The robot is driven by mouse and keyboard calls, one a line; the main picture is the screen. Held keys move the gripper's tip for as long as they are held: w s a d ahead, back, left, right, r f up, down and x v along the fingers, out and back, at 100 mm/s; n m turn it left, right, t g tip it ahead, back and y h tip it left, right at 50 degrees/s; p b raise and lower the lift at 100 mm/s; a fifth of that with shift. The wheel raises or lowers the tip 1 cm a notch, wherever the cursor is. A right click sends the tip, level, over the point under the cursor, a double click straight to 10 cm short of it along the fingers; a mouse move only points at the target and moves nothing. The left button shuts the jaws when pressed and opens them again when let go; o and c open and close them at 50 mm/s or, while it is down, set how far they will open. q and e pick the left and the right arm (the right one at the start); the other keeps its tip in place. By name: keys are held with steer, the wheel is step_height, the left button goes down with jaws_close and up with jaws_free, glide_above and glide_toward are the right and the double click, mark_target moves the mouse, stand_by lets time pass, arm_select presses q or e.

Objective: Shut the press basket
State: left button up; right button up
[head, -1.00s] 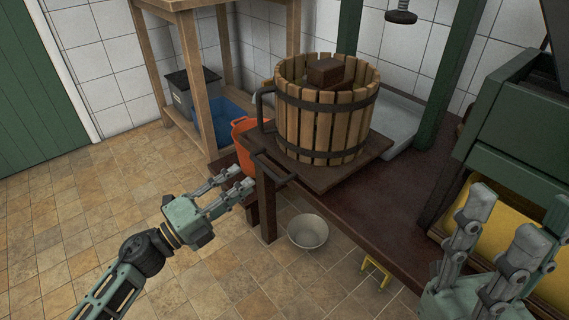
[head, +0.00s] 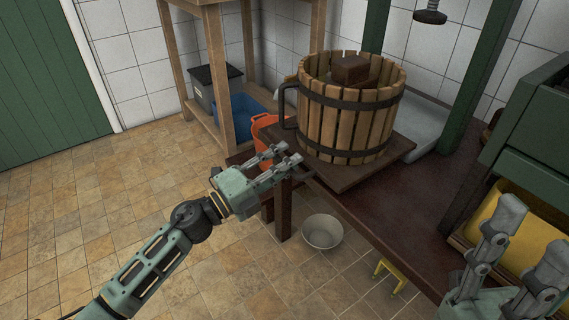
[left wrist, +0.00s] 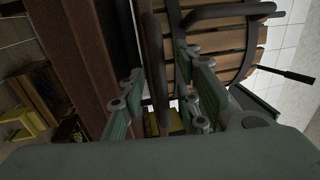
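The press basket (head: 345,125) is a round tub of wooden slats with dark hoops and a dark side handle (head: 284,105). It stands upright on a wooden board (head: 350,175) at the table's end, with a wooden block (head: 350,70) in its top. My left gripper (head: 287,160) is at the board's near left edge, by a dark bar handle (head: 309,172). In the left wrist view a dark bar (left wrist: 155,65) lies between its open fingers (left wrist: 160,95); I cannot tell whether they touch it. My right gripper (head: 522,248) is open and empty at lower right.
A dark table (head: 405,220) runs to the right, with a green post (head: 480,75) and a screw end (head: 430,16) above. An orange bucket (head: 264,130) stands behind my left gripper. The tiled floor (head: 110,220) at left is clear.

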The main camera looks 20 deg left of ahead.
mark_target(315, 150)
arm_select(q)
jaws_close()
stand_by(0.4)
steer(key=x, duration=0.3)
steer(key=f+x, duration=0.1)
steer(key=x, duration=0.2)
steer(key=f+p+x, duration=0.1)
steer(key=x, duration=0.2)
steer(key=shift+w+d, duration=0.15)
jaws_free()
